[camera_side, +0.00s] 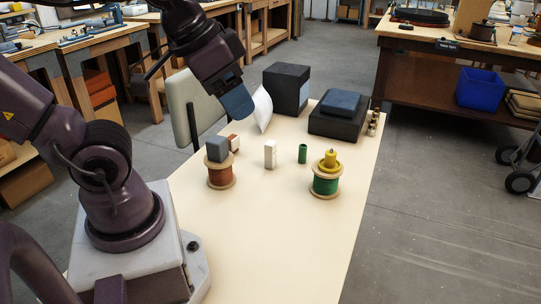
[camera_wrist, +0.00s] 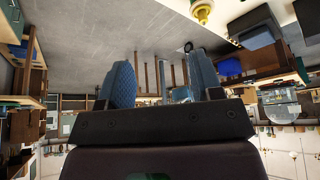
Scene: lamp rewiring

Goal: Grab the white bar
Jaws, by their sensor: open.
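The white bar (camera_side: 270,154) is a small upright block standing near the middle of the cream table in the side view. My gripper (camera_side: 236,106) is raised above the table, up and to the left of the bar in the picture, clearly apart from it. In the wrist view my gripper (camera_wrist: 160,72) shows two blue fingers spread apart with nothing between them. I cannot make out the white bar in the wrist view.
A copper spool (camera_side: 220,178) with a grey block (camera_side: 217,149) on top stands left of the bar. A green cylinder (camera_side: 302,153) and a green spool (camera_side: 326,185) with a yellow piece stand right. Dark boxes (camera_side: 337,118) sit behind. The table's front (camera_side: 270,250) is clear.

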